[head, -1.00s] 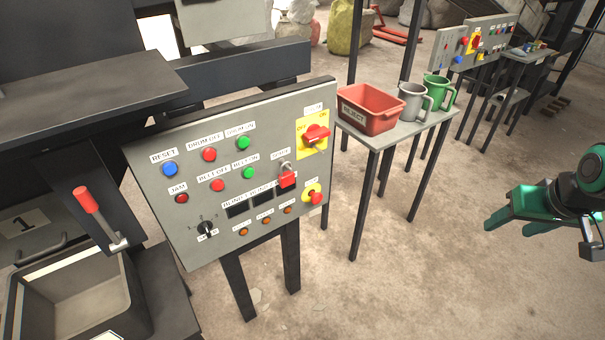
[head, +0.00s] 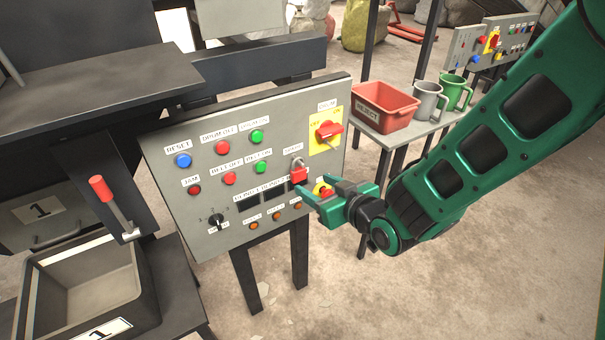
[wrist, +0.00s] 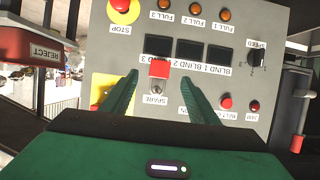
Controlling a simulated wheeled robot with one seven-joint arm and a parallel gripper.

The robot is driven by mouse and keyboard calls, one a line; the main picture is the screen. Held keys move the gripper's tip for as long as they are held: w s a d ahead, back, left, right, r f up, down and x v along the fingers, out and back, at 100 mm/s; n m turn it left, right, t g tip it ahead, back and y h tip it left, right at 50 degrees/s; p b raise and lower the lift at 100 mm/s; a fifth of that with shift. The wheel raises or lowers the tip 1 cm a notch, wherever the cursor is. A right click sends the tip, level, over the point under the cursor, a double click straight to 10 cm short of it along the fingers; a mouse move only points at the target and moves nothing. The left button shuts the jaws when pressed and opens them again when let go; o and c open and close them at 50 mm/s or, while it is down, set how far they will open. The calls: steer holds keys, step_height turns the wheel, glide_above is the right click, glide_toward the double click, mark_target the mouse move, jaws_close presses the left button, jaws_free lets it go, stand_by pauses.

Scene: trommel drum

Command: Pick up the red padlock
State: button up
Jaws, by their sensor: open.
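The red padlock (head: 299,175) hangs by its grey shackle from the sloping grey control panel (head: 185,225), at the "SPARE" label. In the wrist view the red padlock (wrist: 159,69) appears upside down, between the two open fingers. My gripper (head: 314,185) is open and empty, just in front of the panel's right side, its fingertips close to the padlock. In the wrist view my gripper (wrist: 160,76) has a finger on each side of the padlock, with gaps. I cannot tell how far the tips are from it in depth.
A red rotary switch (head: 329,131) on a yellow plate is above right of the padlock. A stop button (head: 323,190) is partly behind my fingers. A red reject bin (head: 385,107), grey mug (head: 428,101) and green mug (head: 455,93) stand on a side table.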

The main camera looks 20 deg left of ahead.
mark_target(300, 176)
steer(key=shift+r+x, duration=0.2)
steer(key=shift+x, duration=4)
steer(key=shift+w, duration=0.1)
steer(key=c, duration=1.2)
